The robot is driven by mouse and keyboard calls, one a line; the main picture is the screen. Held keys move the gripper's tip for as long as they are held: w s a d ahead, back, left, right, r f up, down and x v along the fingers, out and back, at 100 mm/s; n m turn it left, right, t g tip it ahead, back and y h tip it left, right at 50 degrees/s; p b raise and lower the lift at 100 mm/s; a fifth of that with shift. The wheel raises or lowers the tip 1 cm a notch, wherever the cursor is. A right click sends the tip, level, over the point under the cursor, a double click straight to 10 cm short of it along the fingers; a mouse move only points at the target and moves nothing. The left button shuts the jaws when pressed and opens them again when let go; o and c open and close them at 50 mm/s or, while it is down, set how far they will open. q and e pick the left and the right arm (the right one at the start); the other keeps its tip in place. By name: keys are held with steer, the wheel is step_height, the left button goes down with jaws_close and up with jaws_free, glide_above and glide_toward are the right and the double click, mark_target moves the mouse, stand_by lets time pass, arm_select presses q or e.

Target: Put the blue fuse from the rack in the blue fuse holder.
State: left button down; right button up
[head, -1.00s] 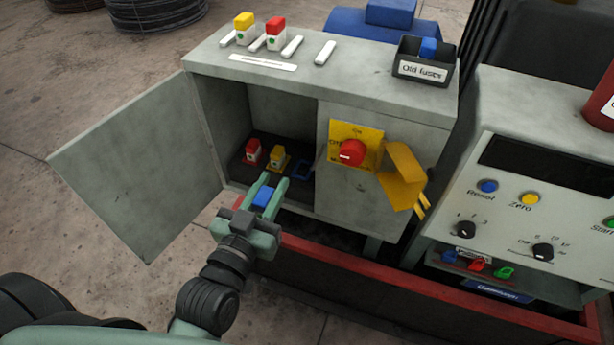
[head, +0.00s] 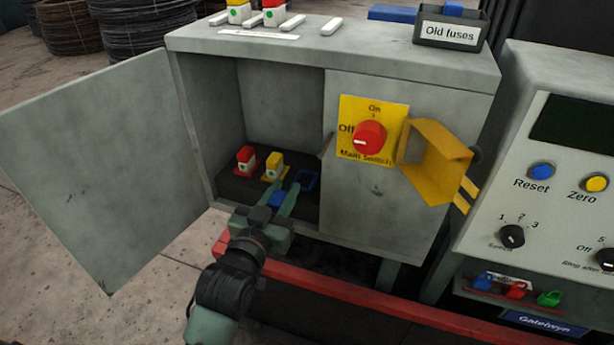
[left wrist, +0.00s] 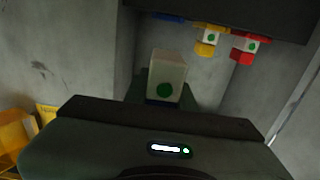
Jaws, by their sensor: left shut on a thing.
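My left gripper (head: 285,197) is shut on the blue fuse (head: 277,199), at the front of the open cabinet. In the left wrist view the fuse's white body (left wrist: 167,75) with a green dot sticks out of the jaws. The blue fuse holder (head: 307,180) is an empty blue frame on the dark cabinet floor, just beyond the fingertips and right of the yellow fuse. A bit of its blue shows at the top of the left wrist view (left wrist: 168,16). The rack's white rails (head: 285,25) are on the cabinet top. My right gripper is not in view.
A red fuse (head: 246,160) and a yellow fuse (head: 274,166) stand in holders left of the blue one. The cabinet door (head: 100,170) is open to the left. The main switch (head: 370,138) and a yellow flap (head: 437,160) are at the right.

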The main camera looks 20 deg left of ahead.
arm_select(q)
steer(key=b, duration=0.2)
glide_above(309, 172)
steer(key=shift+w+f, duration=0.1)
steer(key=shift+f, duration=0.1)
steer(key=shift+f+b, duration=0.4)
steer(key=shift+f, duration=1.15)
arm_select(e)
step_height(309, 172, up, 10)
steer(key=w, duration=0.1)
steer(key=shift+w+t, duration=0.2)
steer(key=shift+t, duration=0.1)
arm_select(q)
steer(key=shift+f, duration=0.15)
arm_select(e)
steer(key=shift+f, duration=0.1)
arm_select(q)
steer(key=c, duration=1.2)
jaws_free()
steer(key=shift+o, duration=0.2)
